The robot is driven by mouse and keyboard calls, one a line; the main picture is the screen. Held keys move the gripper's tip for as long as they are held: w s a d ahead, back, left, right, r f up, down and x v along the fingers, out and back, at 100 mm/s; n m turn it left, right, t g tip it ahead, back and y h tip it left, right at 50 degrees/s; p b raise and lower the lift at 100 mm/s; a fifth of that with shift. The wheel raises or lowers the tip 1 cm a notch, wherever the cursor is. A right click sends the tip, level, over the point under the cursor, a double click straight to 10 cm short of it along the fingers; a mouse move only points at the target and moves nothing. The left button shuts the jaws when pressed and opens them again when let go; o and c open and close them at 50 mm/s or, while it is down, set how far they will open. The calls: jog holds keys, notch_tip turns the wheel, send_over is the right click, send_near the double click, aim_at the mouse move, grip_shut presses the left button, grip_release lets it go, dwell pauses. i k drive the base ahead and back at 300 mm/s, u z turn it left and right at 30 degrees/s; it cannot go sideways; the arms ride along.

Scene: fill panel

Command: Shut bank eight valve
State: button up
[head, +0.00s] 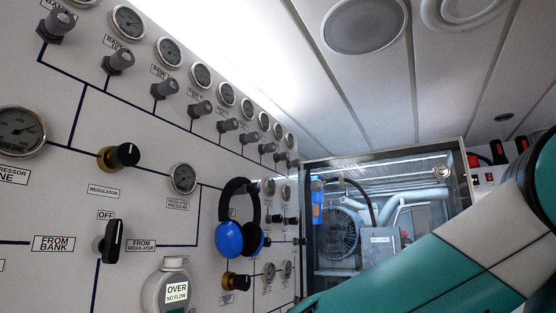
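A row of grey bank valve knobs runs along the white panel (60,180), from a near knob (55,25) at upper left to small far knobs (281,157) near the panel's far end. Round gauges (201,75) sit above them. The small labels cannot be read clearly enough to tell which knob is bank eight, nor whether any valve is open or shut. My arm, teal and white, crosses the lower right. My gripper is outside the picture.
Blue headphones (230,239) hang on the panel below the far knobs. A black regulator knob (125,155), an off lever (113,238) and a flow meter (172,290) stick out nearer. A glass-fronted compressor cabinet (335,268) stands at the panel's far end.

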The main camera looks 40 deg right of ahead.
aim_at(284, 155)
jog(key=z, duration=0.55)
jog(key=k, duration=0.65)
jog(key=z, duration=1.1)
jog(key=i, duration=1.15)
jog(key=u, duration=0.25)
